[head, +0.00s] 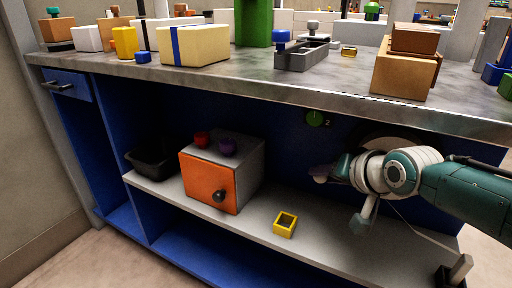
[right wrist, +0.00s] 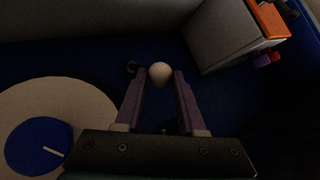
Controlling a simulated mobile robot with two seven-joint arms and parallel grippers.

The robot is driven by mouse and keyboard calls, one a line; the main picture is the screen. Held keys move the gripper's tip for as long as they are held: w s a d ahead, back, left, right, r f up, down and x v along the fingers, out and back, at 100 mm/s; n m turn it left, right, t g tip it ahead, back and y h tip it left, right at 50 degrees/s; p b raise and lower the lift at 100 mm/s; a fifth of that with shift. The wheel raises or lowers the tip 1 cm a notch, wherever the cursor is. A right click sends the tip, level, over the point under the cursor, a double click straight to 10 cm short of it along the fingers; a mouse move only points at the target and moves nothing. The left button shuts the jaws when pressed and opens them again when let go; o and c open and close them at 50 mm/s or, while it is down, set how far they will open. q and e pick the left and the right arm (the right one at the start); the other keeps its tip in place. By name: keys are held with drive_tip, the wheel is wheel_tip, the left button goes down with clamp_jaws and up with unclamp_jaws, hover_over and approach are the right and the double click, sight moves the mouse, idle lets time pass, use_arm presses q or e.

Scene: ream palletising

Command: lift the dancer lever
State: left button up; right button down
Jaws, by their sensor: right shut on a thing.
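My right gripper (head: 322,172) reaches under the worktop from the right, above the shelf. In the right wrist view its purple fingers (right wrist: 161,76) are shut on a pale round knob (right wrist: 160,73) at their tips. I take this knob to be the end of the dancer lever; the lever's arm is mostly hidden. In the head view the gripper hides the knob. A large pale disc (right wrist: 85,100) with a blue hub (right wrist: 38,146) stands beside the gripper in the wrist view. My left gripper is not in view.
On the shelf are an orange-fronted box (head: 207,181), a black bin (head: 152,155) and a yellow open block (head: 285,225). A green dial (head: 315,118) marked 2 is on the back panel. The worktop edge (head: 300,92) overhangs my arm.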

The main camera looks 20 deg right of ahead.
drive_tip(key=c, duration=0.5)
unclamp_jaws()
drive_tip(key=p+v, duration=0.7)
drive_tip(key=v, duration=0.3)
drive_tip(key=shift+p, duration=0.4)
